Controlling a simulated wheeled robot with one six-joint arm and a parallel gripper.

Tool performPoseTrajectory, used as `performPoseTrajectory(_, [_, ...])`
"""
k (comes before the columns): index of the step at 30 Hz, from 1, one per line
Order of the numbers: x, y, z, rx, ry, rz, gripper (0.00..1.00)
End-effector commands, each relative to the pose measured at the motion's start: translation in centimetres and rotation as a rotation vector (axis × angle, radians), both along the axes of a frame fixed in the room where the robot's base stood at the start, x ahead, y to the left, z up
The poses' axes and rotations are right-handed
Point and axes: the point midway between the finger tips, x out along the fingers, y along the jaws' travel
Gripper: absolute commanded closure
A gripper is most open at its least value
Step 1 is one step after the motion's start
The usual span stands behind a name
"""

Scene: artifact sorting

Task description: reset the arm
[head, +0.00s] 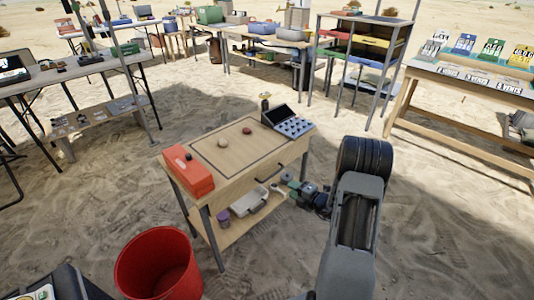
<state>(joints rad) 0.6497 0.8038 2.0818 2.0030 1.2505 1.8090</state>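My arm rises from the lower right of the head view, with a grey link and a black joint at its top. Its thin wrist part reaches left beside the right side of a small wooden table (222,197). My gripper (287,181) seems to be at the end of that wrist, near the table's right edge. It is small and blends with what lies behind it, so its fingers cannot be made out. I cannot tell whether it holds anything.
On the small table are a red box (188,172), a pale round object (223,143), a dark red object (247,131) and a device with a screen (288,120). A red bucket (158,265) stands on the sand at front left. Other tables and a shelf stand behind.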

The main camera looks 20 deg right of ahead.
Motion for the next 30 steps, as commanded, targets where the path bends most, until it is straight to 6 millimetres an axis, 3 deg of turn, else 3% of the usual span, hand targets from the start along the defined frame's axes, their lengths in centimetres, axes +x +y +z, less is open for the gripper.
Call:
performPoseTrajectory(5, [0.1,0.6,1.1,-0.03,-0.012,0.032,0.64])
performPoseTrajectory(8, [0.0,2.7,4.3,-0.135,-0.052,0.142,0.64])
performPoseTrajectory(11, [-0.8,6.3,9.5,-0.338,-0.141,0.352,0.64])
performPoseTrajectory(14, [-2.8,11.0,16.0,-0.625,-0.298,0.646,0.64])
performPoseTrajectory(18, [-7.9,16.5,24.5,-1.087,-0.629,1.129,0.64])
performPoseTrajectory(21, [-11.9,18.4,29.5,-1.399,-0.916,1.47,0.64])
performPoseTrajectory(26, [-16.8,18.6,36.0,-1.799,-1.4,1.968,0.64])
performPoseTrajectory(27, [-17.7,18.4,37.4,1.826,1.474,-2.026,0.64])
performPoseTrajectory(30, [-19.3,17.5,40.5,1.546,1.36,-1.792,0.64])
